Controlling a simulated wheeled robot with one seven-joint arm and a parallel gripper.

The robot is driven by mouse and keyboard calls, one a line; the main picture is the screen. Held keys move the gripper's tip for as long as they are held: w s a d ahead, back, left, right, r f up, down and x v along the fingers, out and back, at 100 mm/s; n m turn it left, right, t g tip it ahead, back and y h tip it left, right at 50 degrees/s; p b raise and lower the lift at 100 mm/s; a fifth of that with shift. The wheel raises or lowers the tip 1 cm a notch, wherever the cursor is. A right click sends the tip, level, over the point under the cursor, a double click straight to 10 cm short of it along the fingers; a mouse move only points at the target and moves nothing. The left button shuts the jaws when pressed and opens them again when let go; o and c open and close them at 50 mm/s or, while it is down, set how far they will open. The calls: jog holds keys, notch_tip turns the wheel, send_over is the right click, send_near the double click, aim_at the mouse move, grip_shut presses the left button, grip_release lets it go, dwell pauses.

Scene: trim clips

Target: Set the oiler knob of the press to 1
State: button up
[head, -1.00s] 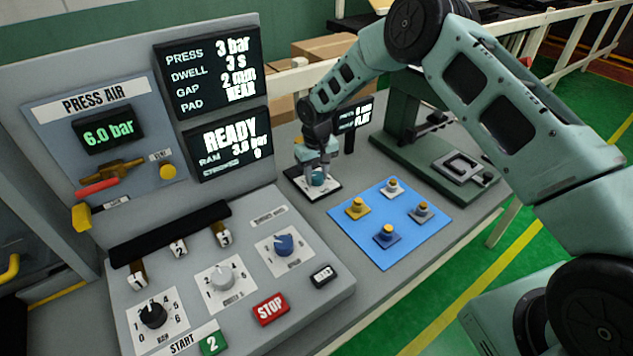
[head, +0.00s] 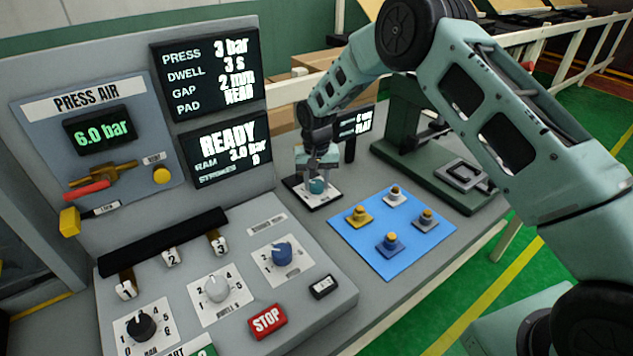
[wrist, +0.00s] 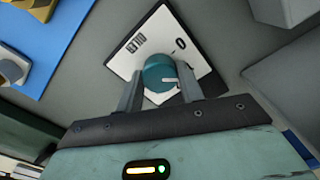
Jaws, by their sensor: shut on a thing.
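The oiler knob is a round teal knob (head: 317,186) on a white plate (head: 327,198) with a dark edge, standing on the grey bench. My gripper (head: 317,178) reaches down onto it from above. In the wrist view the teal knob (wrist: 158,70) sits between the two fingers of my gripper (wrist: 160,88), which are shut on it. A white pointer mark on the knob points toward the right finger. A 0 shows on the plate (wrist: 140,45) above right of the knob. Other marks near the fingers are hidden, so I cannot tell the exact setting.
A blue mat (head: 375,262) with several small knobbed blocks lies to the right of the plate. The control panel (head: 235,320) with dials and a red STOP button (head: 267,320) stands in front left. The green press (head: 430,170) stands behind right, with a small display (head: 355,120) nearby.

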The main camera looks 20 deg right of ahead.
aim_at(317, 183)
jog(key=o, duration=1)
notch_tip(317, 183, up, 17)
jog(key=b, duration=0.4)
jog(key=shift+r, duration=0.2)
jog(key=s+a+r+n, duration=0.1)
jog(key=s+a+n, duration=0.15)
jog(key=s, duration=0.45)
jog(key=s+a+r+n+y, duration=0.1)
jog(key=s+a, duration=0.3)
jog(key=s, duration=0.3)
jog(key=s+a+r+n, duration=0.2)
jog(key=s+a, duration=0.2)
jog(key=s, duration=0.3)
jog(key=s+d+f+n, duration=0.1)
jog(key=s, duration=0.6)
jog(key=s+d+f+n, duration=0.1)
jog(key=s+n, duration=0.1)
jog(key=s, duration=0.5)
jog(key=s+d+f+n, duration=0.1)
jog(key=s+d, duration=0.1)
jog(key=s, duration=0.5)
jog(key=shift+s+d+f+n, duration=0.1)
jog(key=shift+s+f+n, duration=0.15)
jog(key=shift+s+f, duration=0.05)
